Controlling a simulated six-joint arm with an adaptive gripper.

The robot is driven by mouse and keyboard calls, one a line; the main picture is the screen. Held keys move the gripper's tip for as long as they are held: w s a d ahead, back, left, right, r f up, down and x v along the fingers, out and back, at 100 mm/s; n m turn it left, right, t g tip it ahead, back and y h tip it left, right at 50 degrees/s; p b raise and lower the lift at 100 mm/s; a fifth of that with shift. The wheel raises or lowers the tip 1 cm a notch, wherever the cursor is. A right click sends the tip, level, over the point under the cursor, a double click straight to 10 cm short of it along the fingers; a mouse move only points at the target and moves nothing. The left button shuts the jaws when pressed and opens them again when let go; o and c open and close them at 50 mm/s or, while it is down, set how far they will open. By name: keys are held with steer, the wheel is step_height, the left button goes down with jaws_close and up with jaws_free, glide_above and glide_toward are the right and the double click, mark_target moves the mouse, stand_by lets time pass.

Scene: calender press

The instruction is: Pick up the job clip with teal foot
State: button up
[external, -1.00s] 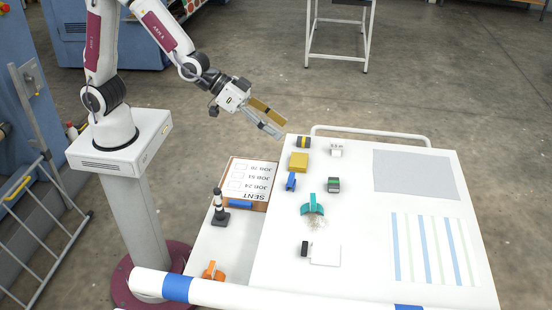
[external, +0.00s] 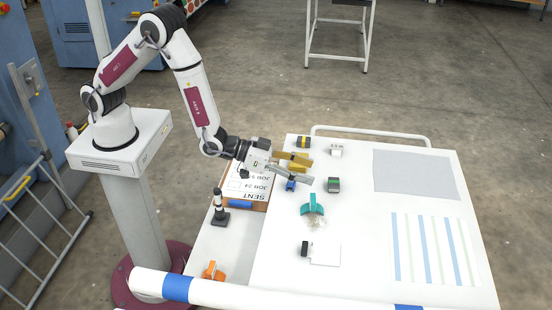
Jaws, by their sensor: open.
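A teal arched piece (external: 312,208) stands on the white table, with a pale, see-through bundle touching its front side. It is the only clearly teal thing in view; I cannot tell whether it is the job clip's foot. A small dark block with a green band (external: 333,185) is just behind it, to the right. My gripper (external: 308,171) is open and empty at the table's left side. Its fingers point right, above the yellow block (external: 297,166) and the blue clip (external: 291,186), partly hiding both. The teal piece is in front of the gripper, apart from it.
A black and yellow block (external: 303,141) and a white block (external: 336,150) stand at the back. A black piece (external: 305,248) touches a white card at the front. A grey mat (external: 415,173) and striped sheet (external: 433,250) lie right. A stamp (external: 219,212) stands left.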

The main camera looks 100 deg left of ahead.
mark_target(313, 199)
steer(key=s+f+t, duration=0.1)
steer(key=f, duration=0.3)
steer(key=s+f+t+y, duration=0.1)
steer(key=f, duration=0.2)
steer(key=s+f, duration=0.1)
steer(key=f, duration=0.3)
steer(key=shift+s+d+f+m+t, duration=0.1)
steer(key=shift+s+f+m+t, duration=0.05)
steer(key=shift+f+m+t, duration=0.25)
steer(key=shift+s+f+t+y, duration=0.3)
steer(key=shift+s+f, duration=0.2)
steer(key=shift+s, duration=0.1)
steer(key=shift+w, duration=0.1)
steer(key=shift+w, duration=1.25)
steer(key=shift+w+a+r, duration=0.1)
steer(key=shift+w+a, duration=0.05)
steer(key=shift+w, duration=0.7)
steer(key=shift+w+a+r, duration=0.15)
steer(key=shift+w, duration=0.7)
steer(key=shift+w+a+r, duration=0.1)
steer(key=shift+w+a, duration=0.05)
steer(key=shift+w, duration=0.7)
